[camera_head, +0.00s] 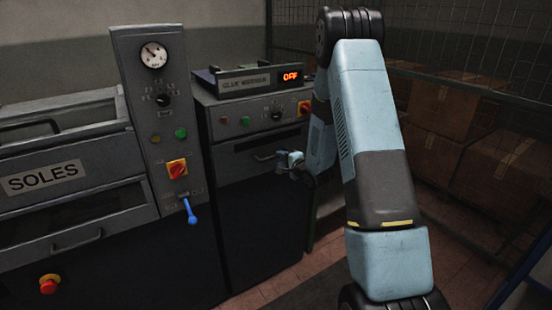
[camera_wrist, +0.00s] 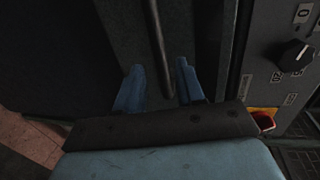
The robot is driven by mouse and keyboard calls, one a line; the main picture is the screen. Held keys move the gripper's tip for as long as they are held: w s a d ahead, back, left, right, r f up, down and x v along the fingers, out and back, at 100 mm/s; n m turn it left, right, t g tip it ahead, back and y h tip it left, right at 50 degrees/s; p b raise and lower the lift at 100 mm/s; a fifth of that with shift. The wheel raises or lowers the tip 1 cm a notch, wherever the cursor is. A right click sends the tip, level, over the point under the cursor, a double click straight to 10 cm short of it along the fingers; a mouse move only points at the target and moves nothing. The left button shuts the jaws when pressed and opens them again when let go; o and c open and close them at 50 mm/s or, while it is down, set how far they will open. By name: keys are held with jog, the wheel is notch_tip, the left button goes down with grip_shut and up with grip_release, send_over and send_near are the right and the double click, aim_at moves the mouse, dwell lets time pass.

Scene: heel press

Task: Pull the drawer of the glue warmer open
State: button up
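The glue warmer (camera_head: 225,108) is a dark grey cabinet with an "OFF" display (camera_head: 291,76) on top and a labelled sign. Its drawer (camera_head: 250,147) has a dark front below the control panel and looks closed. The drawer's bar handle (camera_head: 264,157) is partly hidden by my gripper (camera_head: 289,158), which is at its right end. In the wrist view the handle (camera_wrist: 157,40) runs between the two blue fingers of my gripper (camera_wrist: 158,68), with a visible gap on each side. The gripper is open and holds nothing.
The warmer's panel has a knob (camera_head: 276,115) and a red-yellow switch (camera_head: 304,107). To the left stands the "SOLES" press (camera_head: 45,178) with a blue lever (camera_head: 189,211). Cardboard boxes (camera_head: 430,158) sit behind wire mesh on the right. Some tiled floor (camera_head: 275,290) is clear in front.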

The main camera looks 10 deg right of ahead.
aim_at(277, 157)
jog(key=shift+x, duration=2.3)
jog(key=shift+c, duration=0.3)
grip_shut()
jog(key=shift+s, duration=0.1)
